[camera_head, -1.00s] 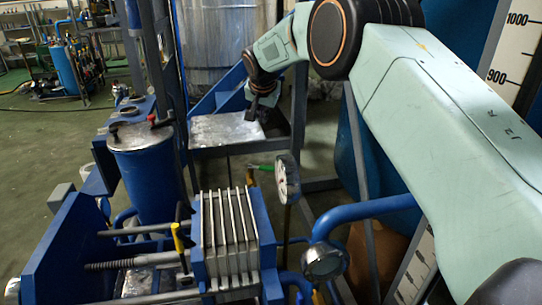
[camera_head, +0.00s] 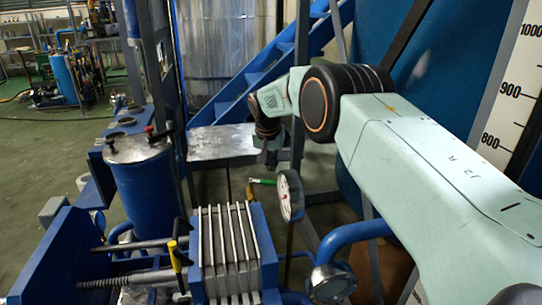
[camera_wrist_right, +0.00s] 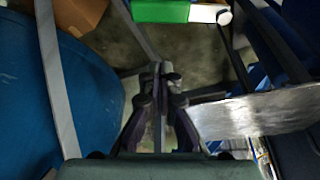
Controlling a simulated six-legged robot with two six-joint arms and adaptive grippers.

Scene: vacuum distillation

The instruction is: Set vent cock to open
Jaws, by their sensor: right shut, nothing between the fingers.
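A bright green lever handle (camera_head: 262,181), which I take to be the vent cock's, lies roughly level left of the round gauge in the head view. In the right wrist view the green handle (camera_wrist_right: 160,11) runs across the top edge, with a pale rod end at its right. The cock's body and its exact setting cannot be made out. My right gripper (camera_head: 271,158) hangs just above the handle in the head view. In the wrist view my right gripper (camera_wrist_right: 161,72) has its fingers together and empty, apart from the handle in the picture. My left gripper is not in view.
A round dial gauge (camera_head: 290,196) stands close to the right of the handle. A metal-topped platform (camera_head: 222,142) lies behind, also close to the fingers in the wrist view (camera_wrist_right: 255,112). A plate stack (camera_head: 228,250) and blue vessel (camera_head: 145,185) stand at left front.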

